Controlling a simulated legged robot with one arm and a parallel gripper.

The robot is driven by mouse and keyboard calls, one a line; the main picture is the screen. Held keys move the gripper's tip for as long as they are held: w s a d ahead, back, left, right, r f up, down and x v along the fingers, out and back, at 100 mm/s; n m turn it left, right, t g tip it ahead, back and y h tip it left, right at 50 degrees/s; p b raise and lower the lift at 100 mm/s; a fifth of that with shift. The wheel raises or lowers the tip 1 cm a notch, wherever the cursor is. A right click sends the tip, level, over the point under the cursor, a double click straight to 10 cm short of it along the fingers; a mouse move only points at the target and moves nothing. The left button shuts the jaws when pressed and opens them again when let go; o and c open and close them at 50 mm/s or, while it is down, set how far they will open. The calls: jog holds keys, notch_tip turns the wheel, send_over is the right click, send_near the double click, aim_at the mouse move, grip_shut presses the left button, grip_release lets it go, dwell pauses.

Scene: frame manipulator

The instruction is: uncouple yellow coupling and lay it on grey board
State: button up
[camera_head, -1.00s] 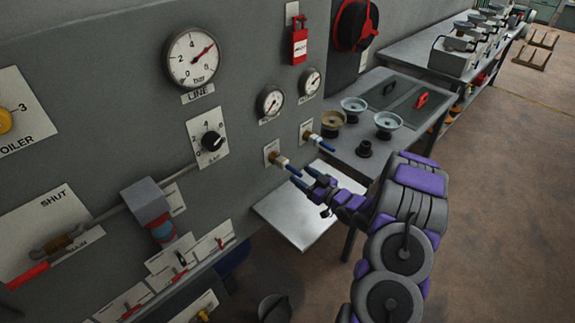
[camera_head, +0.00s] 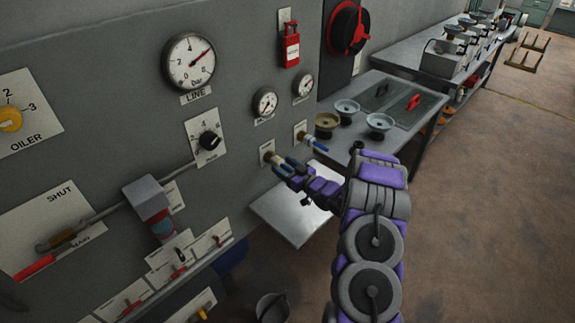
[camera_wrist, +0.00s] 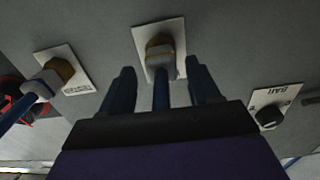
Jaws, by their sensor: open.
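A brass-yellow coupling (camera_head: 268,156) with a pale collar and blue end sits on a white plate on the grey panel. It also shows in the wrist view (camera_wrist: 160,48), straight ahead of my gripper (camera_wrist: 160,70). My gripper is open, with one dark finger either side of the coupling's blue end (camera_wrist: 161,92). In the head view my gripper (camera_head: 284,168) is right at this coupling and partly hides it. A similar coupling (camera_head: 304,137) stands to its right, and left in the wrist view (camera_wrist: 52,78). A light grey board (camera_head: 285,217) lies flat below the panel.
A bench (camera_head: 345,152) with several round dishes stands right of the panel. A black knob (camera_wrist: 270,116) is right of the fingers in the wrist view. Gauges, small levers and a grey box (camera_head: 147,196) are on the panel. A bucket (camera_head: 272,307) stands on the floor.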

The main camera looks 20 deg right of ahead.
jog(key=shift+w+r, duration=0.35)
jog(key=shift+r, duration=0.3)
jog(key=shift+w+r, duration=0.3)
jog(key=shift+r, duration=0.3)
jog(key=shift+d+r, duration=0.1)
jog(key=shift+s+a+f, duration=0.15)
jog(key=shift+f, duration=0.25)
jog(key=shift+s+a+f, duration=0.1)
jog(key=shift+s+f, duration=0.05)
jog(key=shift+f, duration=0.25)
jog(key=shift+c, duration=0.3)
jog(key=shift+s+f, duration=0.1)
jog(key=shift+f, duration=0.05)
jog(key=c, duration=1)
jog(key=shift+s, duration=0.1)
grip_shut()
